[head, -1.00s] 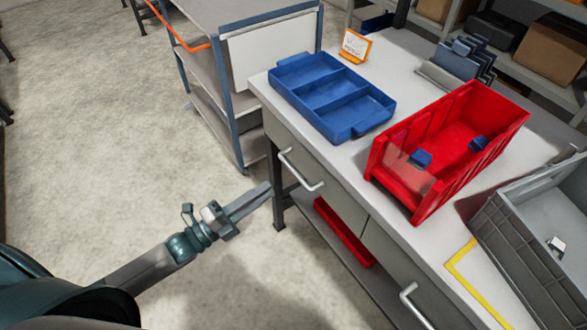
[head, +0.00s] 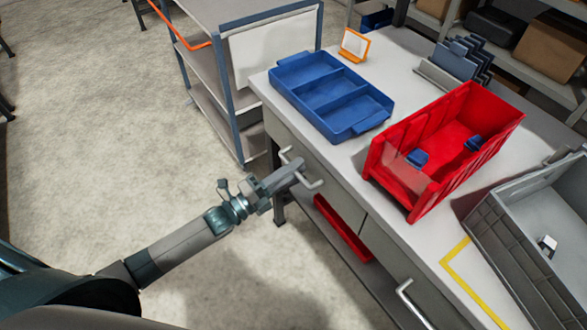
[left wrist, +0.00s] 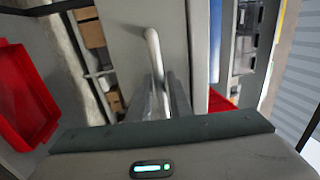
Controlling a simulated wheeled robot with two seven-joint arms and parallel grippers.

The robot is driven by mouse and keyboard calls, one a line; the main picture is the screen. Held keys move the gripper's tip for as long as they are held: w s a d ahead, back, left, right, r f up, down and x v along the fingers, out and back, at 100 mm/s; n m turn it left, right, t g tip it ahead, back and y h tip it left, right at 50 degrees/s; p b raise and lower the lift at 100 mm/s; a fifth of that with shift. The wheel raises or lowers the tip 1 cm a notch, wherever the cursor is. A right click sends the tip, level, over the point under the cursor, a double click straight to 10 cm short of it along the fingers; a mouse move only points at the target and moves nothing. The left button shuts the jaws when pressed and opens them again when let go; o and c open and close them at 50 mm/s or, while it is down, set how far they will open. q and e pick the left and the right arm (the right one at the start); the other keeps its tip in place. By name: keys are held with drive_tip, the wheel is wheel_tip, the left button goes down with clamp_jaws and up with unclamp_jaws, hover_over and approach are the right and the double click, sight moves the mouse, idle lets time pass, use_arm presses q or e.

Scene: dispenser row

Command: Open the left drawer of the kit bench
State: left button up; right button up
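The kit bench (head: 398,72) has a grey front with two drawers. The left drawer (head: 338,203) looks closed and has a pale bar handle (head: 313,184). My left gripper (head: 297,166) is at the middle of this handle. In the left wrist view the handle (left wrist: 152,45) runs down between the two close-set fingers (left wrist: 165,97), which look shut on it. The right drawer (head: 385,255) also looks closed, with its own handle (head: 408,300).
On the bench stand a blue divided tray (head: 357,129), a red bin (head: 400,190) with blue pieces and a grey crate (head: 520,262). A red tray (head: 342,230) lies on the shelf below. A cart (head: 236,95) stands behind left. The floor in front is open.

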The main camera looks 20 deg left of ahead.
use_arm(q)
clamp_jaws()
